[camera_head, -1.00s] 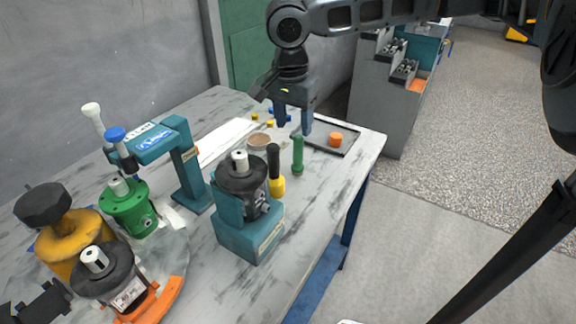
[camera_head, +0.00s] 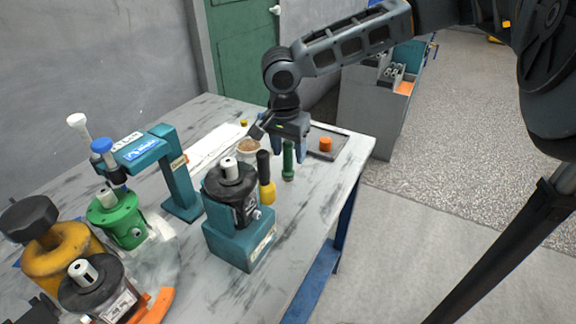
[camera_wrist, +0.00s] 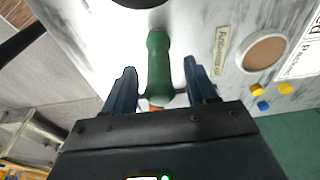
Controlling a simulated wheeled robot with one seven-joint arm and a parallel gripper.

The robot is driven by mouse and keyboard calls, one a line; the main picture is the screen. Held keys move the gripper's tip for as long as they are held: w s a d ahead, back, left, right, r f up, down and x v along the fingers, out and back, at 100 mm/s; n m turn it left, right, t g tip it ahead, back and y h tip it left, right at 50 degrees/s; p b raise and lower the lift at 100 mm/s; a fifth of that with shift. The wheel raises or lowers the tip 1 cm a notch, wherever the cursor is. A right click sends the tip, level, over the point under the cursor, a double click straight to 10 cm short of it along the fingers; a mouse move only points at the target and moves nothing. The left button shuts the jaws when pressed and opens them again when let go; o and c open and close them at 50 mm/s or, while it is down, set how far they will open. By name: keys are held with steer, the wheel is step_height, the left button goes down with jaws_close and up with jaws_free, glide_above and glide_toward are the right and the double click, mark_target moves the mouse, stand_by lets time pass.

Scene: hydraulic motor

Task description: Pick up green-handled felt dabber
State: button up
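The green-handled felt dabber (camera_head: 288,160) stands upright on the workbench, just right of a yellow tool with a black handle (camera_head: 266,180). My gripper (camera_head: 288,152) is lowered over it, with its two blue fingers on either side of the green handle. In the wrist view the green handle (camera_wrist: 159,65) lies between the spread fingers of my gripper (camera_wrist: 160,88). A gap shows on both sides of the handle, so the gripper is open and not touching it there. The dabber's lower end is hard to make out.
The teal block with a black motor (camera_head: 238,225) stands in front, to the left. A dark tray (camera_head: 345,143) with an orange piece (camera_head: 325,145) lies right of my gripper. A round brown-topped dish (camera_head: 248,148) is at the left. The bench's right edge is close.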

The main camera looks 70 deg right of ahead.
jaws_close()
stand_by(0.3)
steer(key=shift+r, duration=0.1)
